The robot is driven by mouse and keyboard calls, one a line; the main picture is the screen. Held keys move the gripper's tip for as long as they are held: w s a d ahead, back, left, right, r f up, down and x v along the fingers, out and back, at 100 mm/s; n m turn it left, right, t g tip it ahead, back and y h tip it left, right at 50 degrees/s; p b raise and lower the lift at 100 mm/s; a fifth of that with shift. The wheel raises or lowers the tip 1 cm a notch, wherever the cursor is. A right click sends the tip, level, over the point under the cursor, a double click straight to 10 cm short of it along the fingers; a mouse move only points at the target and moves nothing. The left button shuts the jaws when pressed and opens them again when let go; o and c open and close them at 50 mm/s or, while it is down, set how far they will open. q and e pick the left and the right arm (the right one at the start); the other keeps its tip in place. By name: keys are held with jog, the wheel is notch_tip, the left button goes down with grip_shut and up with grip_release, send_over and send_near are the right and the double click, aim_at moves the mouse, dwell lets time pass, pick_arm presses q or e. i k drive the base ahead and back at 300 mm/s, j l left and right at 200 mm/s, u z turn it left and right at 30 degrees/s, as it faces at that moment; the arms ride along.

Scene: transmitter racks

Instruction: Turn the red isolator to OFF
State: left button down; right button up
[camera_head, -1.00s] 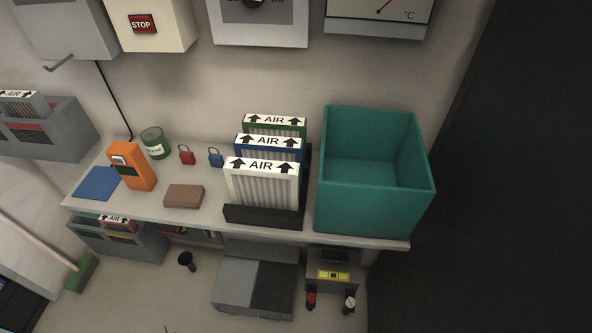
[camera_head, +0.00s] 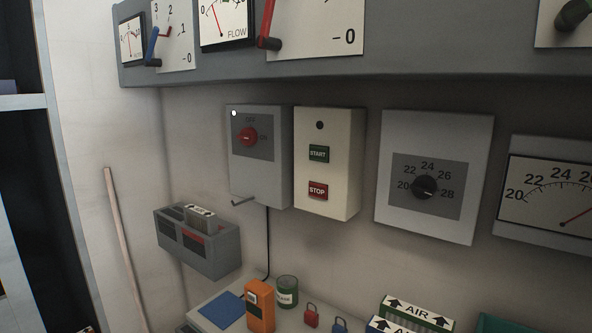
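The red isolator (camera_head: 249,137) is a round red knob on a dark plate on the front of a grey wall box (camera_head: 258,190), left of centre. Small lettering stands above and to the right of the knob, too faint to read surely. I cannot tell which way the knob points. A small white lamp (camera_head: 234,113) shows at the box's upper left corner, and a grey lever handle (camera_head: 243,201) sticks out at its lower edge. Neither of my grippers is in view.
A cream START/STOP box (camera_head: 325,165) hangs right beside the isolator box. A grey temperature dial box (camera_head: 431,180) is farther right. A gauge panel with levers (camera_head: 300,75) juts out above. Below are a grey wall bin (camera_head: 215,250) and a bench with an orange meter (camera_head: 261,305).

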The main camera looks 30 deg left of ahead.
aim_at(248, 136)
jog(key=u, duration=1.1)
